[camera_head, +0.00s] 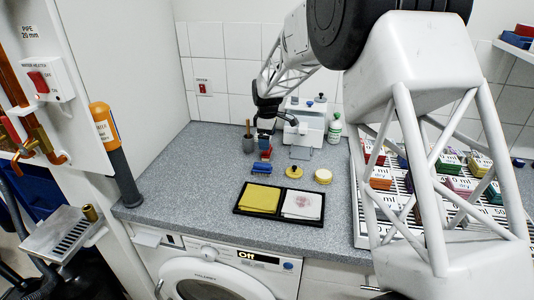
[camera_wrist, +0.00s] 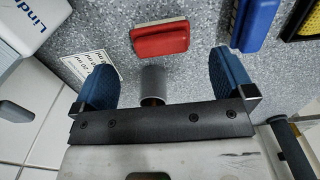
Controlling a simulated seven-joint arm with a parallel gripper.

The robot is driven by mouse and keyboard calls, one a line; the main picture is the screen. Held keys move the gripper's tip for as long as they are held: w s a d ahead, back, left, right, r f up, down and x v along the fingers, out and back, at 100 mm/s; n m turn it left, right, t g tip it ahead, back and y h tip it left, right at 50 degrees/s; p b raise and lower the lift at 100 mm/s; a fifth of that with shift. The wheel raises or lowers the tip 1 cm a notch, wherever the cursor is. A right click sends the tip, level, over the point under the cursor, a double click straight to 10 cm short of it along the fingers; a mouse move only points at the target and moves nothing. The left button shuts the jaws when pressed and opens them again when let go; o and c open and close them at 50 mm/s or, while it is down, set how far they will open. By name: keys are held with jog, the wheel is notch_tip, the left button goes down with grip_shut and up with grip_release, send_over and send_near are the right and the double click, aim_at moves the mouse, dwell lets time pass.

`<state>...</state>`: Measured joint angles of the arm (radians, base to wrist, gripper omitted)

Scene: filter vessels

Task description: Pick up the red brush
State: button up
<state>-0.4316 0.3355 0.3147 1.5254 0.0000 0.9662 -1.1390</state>
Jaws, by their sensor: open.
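The red brush (camera_wrist: 160,39) lies on the grey speckled worktop, beyond my fingertips in the wrist view. In the head view the red brush (camera_head: 266,154) is small and lies just below my gripper (camera_head: 265,135), behind a blue brush (camera_head: 261,168). My gripper also shows in the wrist view (camera_wrist: 165,72). Its two blue fingers are wide apart with nothing held between them. The brush is apart from both fingers.
A grey cylinder (camera_wrist: 153,80) shows between my fingers in the wrist view. The blue brush (camera_wrist: 255,24) is right of the red one. A black tray (camera_head: 236,211) with yellow and white cloths lies in front. A white machine (camera_head: 305,125) stands behind.

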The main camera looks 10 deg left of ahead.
jog(key=shift+f, duration=2.6)
jog(key=c, duration=1)
jog(key=shift+r, duration=0.15)
jog(key=shift+r, duration=4.85)
